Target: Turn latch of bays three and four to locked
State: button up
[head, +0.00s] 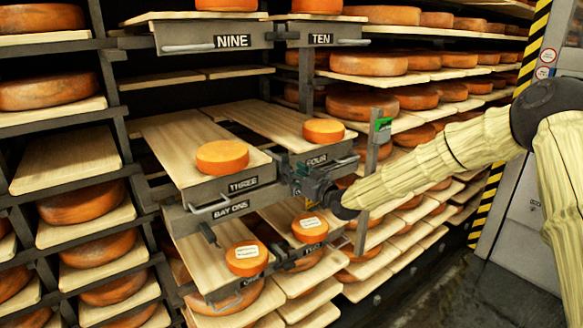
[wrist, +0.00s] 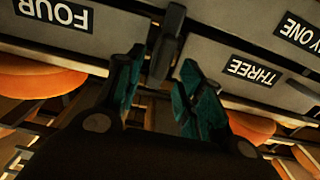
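The latch (wrist: 166,45) is a dark grey lever between the fronts of bay three (wrist: 248,78) and bay four (wrist: 65,35) in the wrist view. It runs roughly upright in that picture; its locked or unlocked state cannot be read. My gripper (wrist: 162,78) has its teal fingertips apart, one on each side below the latch, with nothing visibly clamped. In the head view my gripper (head: 306,185) is at the gap between the fronts of bay three (head: 243,184) and bay four (head: 316,160) and largely hides the latch.
Orange cheese wheels (head: 222,157) sit on the wooden boards of both bays. Below are labelled wheels (head: 246,258) on lower boards and a dark lever (head: 208,233) under the bay one plate (head: 231,208). Open floor (head: 440,290) lies right.

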jog(key=shift+p+x, duration=0.3)
jog(key=shift+x, duration=1)
grip_shut()
